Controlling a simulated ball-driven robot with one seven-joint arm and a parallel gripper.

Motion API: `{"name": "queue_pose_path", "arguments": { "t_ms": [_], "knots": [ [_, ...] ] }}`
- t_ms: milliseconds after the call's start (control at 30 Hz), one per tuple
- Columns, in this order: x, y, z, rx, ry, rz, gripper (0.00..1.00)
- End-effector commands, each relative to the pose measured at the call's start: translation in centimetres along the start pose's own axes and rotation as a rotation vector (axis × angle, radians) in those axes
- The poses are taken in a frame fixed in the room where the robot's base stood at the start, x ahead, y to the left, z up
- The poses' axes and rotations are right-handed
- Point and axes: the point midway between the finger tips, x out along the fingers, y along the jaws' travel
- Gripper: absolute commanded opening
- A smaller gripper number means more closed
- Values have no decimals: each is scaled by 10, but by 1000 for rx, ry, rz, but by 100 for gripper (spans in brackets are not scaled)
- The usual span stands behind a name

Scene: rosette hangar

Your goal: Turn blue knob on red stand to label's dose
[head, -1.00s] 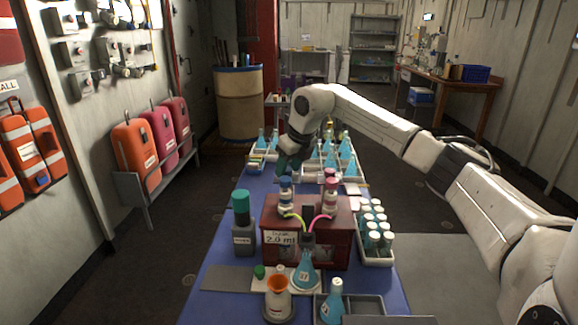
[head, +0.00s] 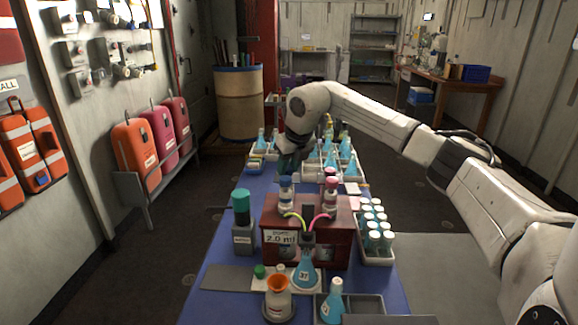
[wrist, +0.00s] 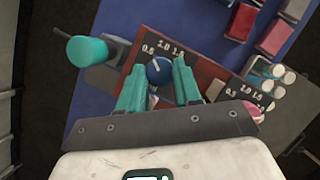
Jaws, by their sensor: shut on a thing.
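The red stand (head: 340,250) sits on the blue table, its front label (head: 281,238) reading 2.0 ml. In the wrist view the blue knob (wrist: 159,70) sits on the red top beside a dial plate with 0.5, 1.0 and a further mark (wrist: 163,46). A pale pointer line shows on the knob; its exact reading is unclear. My gripper (wrist: 158,82) has its teal fingers on both sides of the knob, shut on it. In the head view my gripper (head: 287,165) is over the left column and hides the knob. A pink knob (head: 331,181) tops the right column.
A blue flask (head: 304,272) stands under the stand's spout. A teal-capped bottle (head: 241,208) stands to the left and a rack of white-capped vials (head: 374,235) to the right. Trays of blue flasks (head: 345,160) lie behind.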

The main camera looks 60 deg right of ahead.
Motion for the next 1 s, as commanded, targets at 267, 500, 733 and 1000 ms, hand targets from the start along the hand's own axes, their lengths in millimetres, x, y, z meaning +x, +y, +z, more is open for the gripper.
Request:
{"name": "queue_pose_path", "arguments": {
  "t_ms": [267,500,733,1000],
  "knots": [
    [1,2,1,223,-2,-97,3],
    [1,4,1,434,-3,-184,3],
    [2,6,3,637,-4,-267,3],
    [2,8,4,875,-4,-365,3]
  ]
}}
